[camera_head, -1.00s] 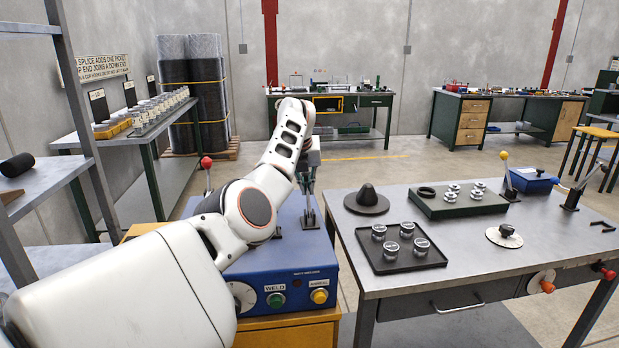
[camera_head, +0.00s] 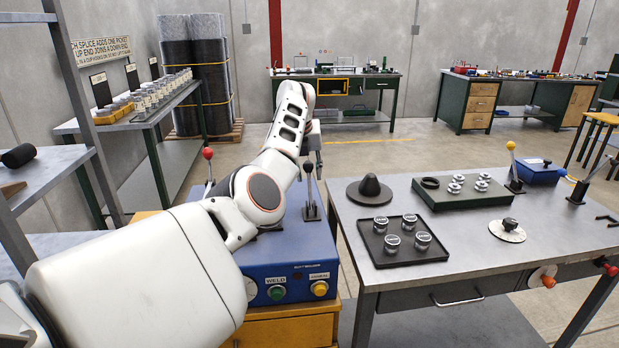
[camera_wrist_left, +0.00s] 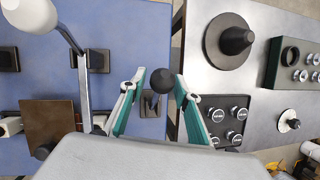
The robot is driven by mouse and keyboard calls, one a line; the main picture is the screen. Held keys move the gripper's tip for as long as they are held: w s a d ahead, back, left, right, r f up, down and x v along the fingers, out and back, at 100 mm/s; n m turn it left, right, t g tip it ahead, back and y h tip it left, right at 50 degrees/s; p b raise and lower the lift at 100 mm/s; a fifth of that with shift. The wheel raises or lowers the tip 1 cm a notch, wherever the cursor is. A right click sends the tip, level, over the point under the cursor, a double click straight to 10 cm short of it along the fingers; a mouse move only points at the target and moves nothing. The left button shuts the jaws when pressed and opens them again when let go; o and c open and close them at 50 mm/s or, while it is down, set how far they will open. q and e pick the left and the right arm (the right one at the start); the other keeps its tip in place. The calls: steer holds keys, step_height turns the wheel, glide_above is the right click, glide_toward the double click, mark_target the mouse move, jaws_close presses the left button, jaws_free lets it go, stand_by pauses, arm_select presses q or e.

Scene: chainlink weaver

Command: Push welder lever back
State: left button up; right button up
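The blue welder (camera_head: 290,262) stands on an orange cabinet, with a green WELD button (camera_head: 277,293) and a yellow button (camera_head: 319,288) on its front. A black-knobbed lever (camera_head: 309,190) stands nearly upright at its right side. A red-knobbed lever (camera_head: 208,166) shows at its left, partly behind my arm. My left gripper (camera_head: 318,165) is by the top of the black-knobbed lever. In the left wrist view, my left gripper (camera_wrist_left: 159,80) is open, with the black knob (camera_wrist_left: 162,80) between its fingers and small gaps visible. My right gripper is not in view.
A steel table (camera_head: 460,235) stands close on the right. It holds a black tray (camera_head: 405,252) of metal pucks, a dark cone (camera_head: 370,188) and a green block (camera_head: 465,192). A grey shelf (camera_head: 45,175) stands at left. Open floor lies behind.

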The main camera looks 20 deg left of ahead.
arm_select(q)
steer(key=shift+f, duration=0.35)
steer(key=shift+s+d+r, duration=0.1)
steer(key=shift+s, duration=0.1)
steer(key=v, duration=1.2)
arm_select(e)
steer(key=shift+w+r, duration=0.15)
arm_select(q)
steer(key=shift+w, duration=0.15)
